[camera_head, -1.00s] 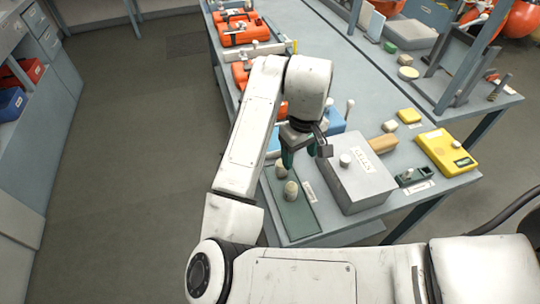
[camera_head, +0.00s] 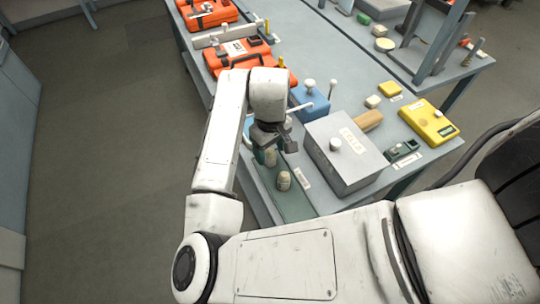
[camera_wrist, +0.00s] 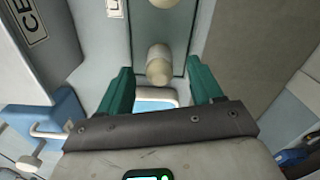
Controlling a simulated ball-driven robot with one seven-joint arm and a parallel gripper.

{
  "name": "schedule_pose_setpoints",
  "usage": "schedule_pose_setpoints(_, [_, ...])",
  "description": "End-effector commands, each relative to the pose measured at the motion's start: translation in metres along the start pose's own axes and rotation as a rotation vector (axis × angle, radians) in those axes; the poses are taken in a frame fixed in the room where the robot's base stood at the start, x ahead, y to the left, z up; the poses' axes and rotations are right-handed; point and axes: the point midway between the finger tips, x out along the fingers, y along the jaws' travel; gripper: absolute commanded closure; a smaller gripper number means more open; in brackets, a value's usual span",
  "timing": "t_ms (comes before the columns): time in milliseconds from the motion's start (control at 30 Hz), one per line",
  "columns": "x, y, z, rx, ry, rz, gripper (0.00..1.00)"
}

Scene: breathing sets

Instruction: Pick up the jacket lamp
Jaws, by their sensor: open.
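Two small, rounded beige pieces stand on a dark green mat (camera_head: 300,208) at the near end of the bench. I cannot tell for certain which one is the jacket lamp. The nearer piece (camera_head: 284,181) is clear of my gripper (camera_head: 270,150); the farther piece (camera_head: 270,157) is just below it in the head view. In the wrist view, my green fingers are apart, and one beige piece (camera_wrist: 159,66) shows between their tips with nothing gripped. The other piece (camera_wrist: 165,3) is cut by the top edge. A blue and white thing (camera_wrist: 155,100) shows partly behind the jaws.
A grey labelled box (camera_head: 345,172) stands right beside the mat. Open floor (camera_head: 110,200) lies to the left.

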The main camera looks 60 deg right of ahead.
Motion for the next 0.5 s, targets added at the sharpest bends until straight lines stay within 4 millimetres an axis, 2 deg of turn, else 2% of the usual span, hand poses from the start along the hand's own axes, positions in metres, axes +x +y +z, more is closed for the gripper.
schedule_pose_setpoints(200, [0.028,0.001,-0.002,0.0,-0.002,0.0,0.35])
schedule_pose_setpoints(500, [0.033,0.001,-0.002,0.0,0.0,0.0,0.35])
